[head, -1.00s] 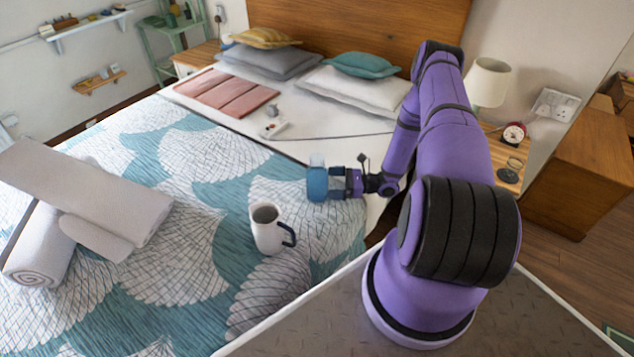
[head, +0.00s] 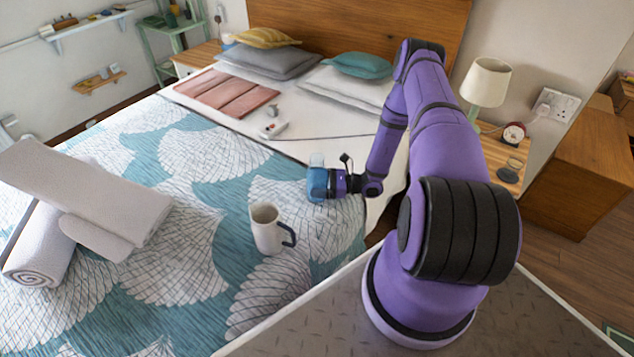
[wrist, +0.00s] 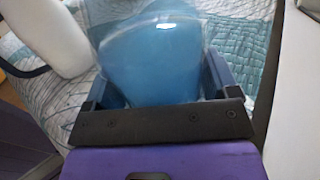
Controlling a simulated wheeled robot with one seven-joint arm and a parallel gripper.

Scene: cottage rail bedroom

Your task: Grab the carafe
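The carafe (head: 317,182) is a clear vessel with blue contents, standing on the bed near its right edge. My gripper (head: 325,184) reaches it from the right, low over the bed. In the wrist view the carafe (wrist: 152,62) fills the space between the two fingers (wrist: 160,85), one at each side. The fingers are spread wide around its body; a firm grip on it is not visible. The carafe's lower part is hidden by the gripper.
A white mug (head: 267,230) with a dark handle stands on the bed, left of and nearer than the carafe; its side shows in the wrist view (wrist: 52,36). Rolled towels (head: 95,195) lie at left. A nightstand with a lamp (head: 487,82) stands at right.

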